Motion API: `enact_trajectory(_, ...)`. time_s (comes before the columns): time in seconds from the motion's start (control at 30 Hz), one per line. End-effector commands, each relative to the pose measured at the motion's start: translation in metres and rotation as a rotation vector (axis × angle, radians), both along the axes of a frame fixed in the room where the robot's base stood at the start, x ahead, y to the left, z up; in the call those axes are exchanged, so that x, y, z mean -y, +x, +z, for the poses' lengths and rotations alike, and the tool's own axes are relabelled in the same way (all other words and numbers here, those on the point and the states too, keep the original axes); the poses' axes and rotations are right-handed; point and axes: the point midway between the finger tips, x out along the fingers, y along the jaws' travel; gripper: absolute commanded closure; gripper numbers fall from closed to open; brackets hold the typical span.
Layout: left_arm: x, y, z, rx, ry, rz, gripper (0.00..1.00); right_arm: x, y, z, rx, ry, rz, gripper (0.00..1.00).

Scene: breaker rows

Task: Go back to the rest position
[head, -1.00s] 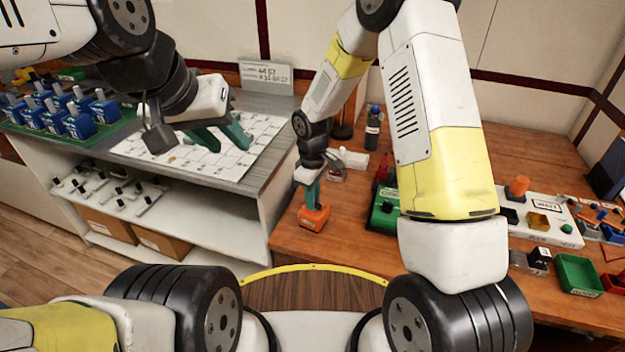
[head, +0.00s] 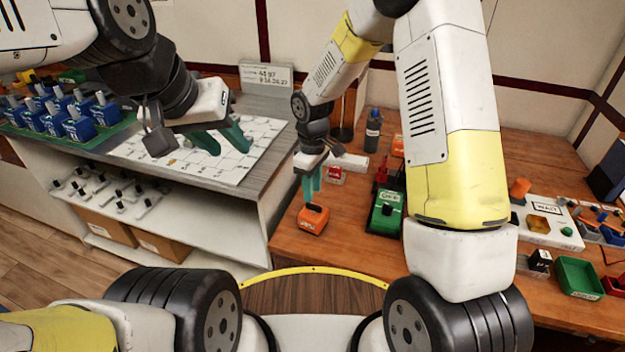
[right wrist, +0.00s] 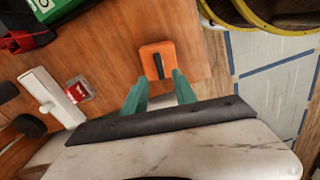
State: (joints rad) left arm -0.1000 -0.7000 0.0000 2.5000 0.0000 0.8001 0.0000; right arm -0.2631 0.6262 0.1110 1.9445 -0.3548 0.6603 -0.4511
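My left gripper (head: 220,138) hangs over the white gridded sheet on the grey counter at the left, its green fingers apart and empty. My right gripper (head: 312,190) is above the wooden table near its left edge, fingers pointing down. In the right wrist view its two green fingers (right wrist: 160,92) are apart with nothing between them. An orange block (head: 313,218) with a dark slot on top sits on the table just below the right fingertips; it also shows in the right wrist view (right wrist: 157,60), apart from the fingers.
Blue breakers (head: 78,122) stand in rows on a green board at the far left. A green box (head: 386,214), a dark bottle (head: 373,130) and a white panel (head: 548,224) stand on the wooden table. A green tray (head: 578,277) lies at the right.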

Motion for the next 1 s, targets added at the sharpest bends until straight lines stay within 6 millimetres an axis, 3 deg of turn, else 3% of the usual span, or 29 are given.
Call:
enact_trajectory(0.2, 0.000, 0.000, 0.000, 0.000, 0.000, 0.000, 0.64, 0.000, 0.000, 0.024, 0.000, 0.000, -0.001, 0.66)
enact_trajectory(0.63, 0.000, 0.000, 0.000, 0.000, 0.000, 0.000, 0.64, 0.004, -0.001, 0.035, 0.009, 0.003, -0.019, 0.66)
enact_trajectory(0.73, 0.000, 0.000, 0.000, 0.000, 0.000, 0.000, 0.64, 0.016, -0.004, 0.060, 0.039, 0.015, -0.076, 0.66)
enact_trajectory(0.83, 0.000, 0.000, 0.000, 0.000, 0.000, 0.000, 0.64, 0.036, -0.013, 0.100, 0.086, 0.039, -0.175, 0.66)
enact_trajectory(1.0, 0.000, 0.000, 0.000, 0.000, 0.000, 0.000, 0.64, 0.072, -0.045, 0.165, 0.171, 0.101, -0.377, 0.66)
